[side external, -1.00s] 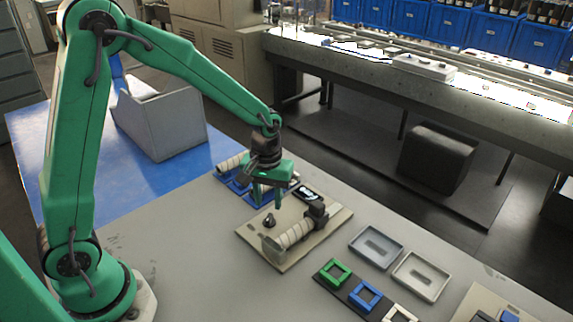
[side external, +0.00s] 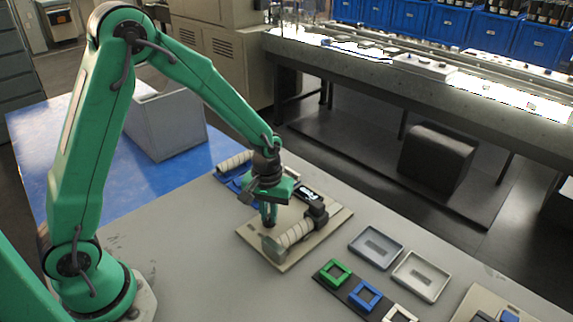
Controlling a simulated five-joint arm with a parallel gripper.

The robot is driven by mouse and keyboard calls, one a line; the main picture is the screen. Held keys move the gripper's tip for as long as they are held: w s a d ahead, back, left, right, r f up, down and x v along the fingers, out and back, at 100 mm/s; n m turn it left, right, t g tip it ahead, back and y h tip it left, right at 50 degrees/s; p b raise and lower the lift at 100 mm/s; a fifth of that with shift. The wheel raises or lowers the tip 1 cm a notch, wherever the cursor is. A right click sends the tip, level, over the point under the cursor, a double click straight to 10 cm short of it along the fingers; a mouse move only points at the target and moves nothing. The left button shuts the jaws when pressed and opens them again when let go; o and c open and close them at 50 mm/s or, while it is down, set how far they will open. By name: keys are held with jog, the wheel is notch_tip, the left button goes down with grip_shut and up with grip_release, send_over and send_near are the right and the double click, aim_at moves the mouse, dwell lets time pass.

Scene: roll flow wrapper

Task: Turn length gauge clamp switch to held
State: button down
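The length gauge is a beige base plate (side external: 335,222) on the grey table, with a ribbed pale roll (side external: 295,234) lying on it and a black block (side external: 317,213) at the roll's far end. A black display with white marks (side external: 309,193) sits at the plate's back edge. My gripper (side external: 269,221) points down over the left part of the plate, its fingertips at the small dark knob that appears to be the clamp switch. The fingers hide most or all of that knob, so its setting cannot be read. Whether the fingers touch or grip it is unclear.
Blue holders with another pale roll (side external: 235,162) lie behind the plate. Two grey trays (side external: 377,247) and a dark strip with green, blue and white square frames (side external: 364,296) lie to the right. A grey bin (side external: 168,125) stands on the blue surface.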

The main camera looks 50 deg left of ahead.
aim_at(269, 217)
jog(key=shift+m, duration=0.4)
jog(key=m, duration=1.1)
dwell(0.4)
dwell(0.4)
jog(key=c, duration=1.5)
grip_release()
jog(key=shift+o, duration=0.2)
jog(key=shift+r, duration=0.15)
jog(key=shift+r, duration=3.8)
